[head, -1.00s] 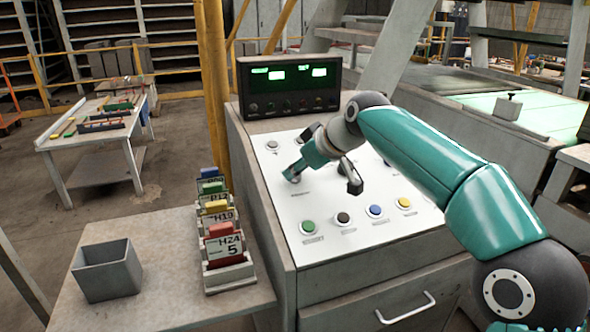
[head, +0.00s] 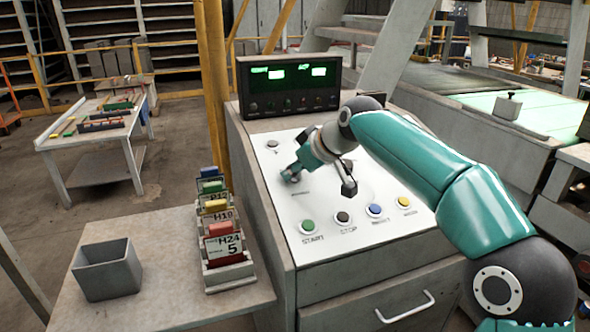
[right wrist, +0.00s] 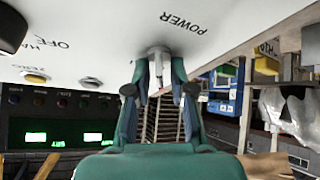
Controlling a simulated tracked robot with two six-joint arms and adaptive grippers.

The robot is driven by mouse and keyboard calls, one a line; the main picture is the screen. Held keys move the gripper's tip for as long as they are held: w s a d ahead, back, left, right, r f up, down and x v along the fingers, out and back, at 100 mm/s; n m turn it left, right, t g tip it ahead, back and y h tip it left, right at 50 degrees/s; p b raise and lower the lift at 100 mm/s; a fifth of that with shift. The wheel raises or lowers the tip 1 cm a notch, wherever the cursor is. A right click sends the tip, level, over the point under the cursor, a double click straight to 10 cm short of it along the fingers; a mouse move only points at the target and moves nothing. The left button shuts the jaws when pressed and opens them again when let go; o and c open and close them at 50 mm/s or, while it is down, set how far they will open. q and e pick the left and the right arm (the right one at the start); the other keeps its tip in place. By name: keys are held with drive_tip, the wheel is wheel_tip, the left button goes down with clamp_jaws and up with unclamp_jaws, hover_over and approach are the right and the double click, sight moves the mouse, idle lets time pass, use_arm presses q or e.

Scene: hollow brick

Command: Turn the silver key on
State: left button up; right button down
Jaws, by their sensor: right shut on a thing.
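The silver key (right wrist: 158,66) stands in its round switch collar on the white panel (head: 265,200), beside the printed word POWER, in the right wrist view. My right gripper (right wrist: 158,75) is shut on the key, with one finger on each side of it. In the head view the right gripper (head: 291,175) is at the left part of the panel, and its fingers hide the key there. The angle of the key is hard to tell. My left gripper is not in view.
Green (head: 308,227), black (head: 343,217), blue (head: 375,211) and yellow (head: 404,202) buttons line the panel's front. A display box (head: 288,85) with lit green screens stands behind. A grey bin (head: 106,270) and labelled card holders (head: 226,245) are on the left table.

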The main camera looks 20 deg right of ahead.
drive_tip(key=shift+m, duration=0.3)
drive_tip(key=m+h+b, duration=0.1)
drive_tip(key=m, duration=0.2)
drive_tip(key=shift+t+h, duration=0.3)
drive_tip(key=shift+h, duration=0.1)
drive_tip(key=m+h, duration=0.2)
drive_tip(key=m, duration=0.2)
drive_tip(key=shift+b, duration=0.35)
drive_tip(key=m+h, duration=0.1)
drive_tip(key=m, duration=0.1)
drive_tip(key=shift+m, duration=0.3)
drive_tip(key=shift+f+m+h, duration=0.1)
drive_tip(key=shift+m+h, duration=0.7)
drive_tip(key=shift+m, duration=0.4)
drive_tip(key=shift+g, duration=0.4)
drive_tip(key=shift+f, duration=0.1)
drive_tip(key=c, duration=1.3)
unclamp_jaws()
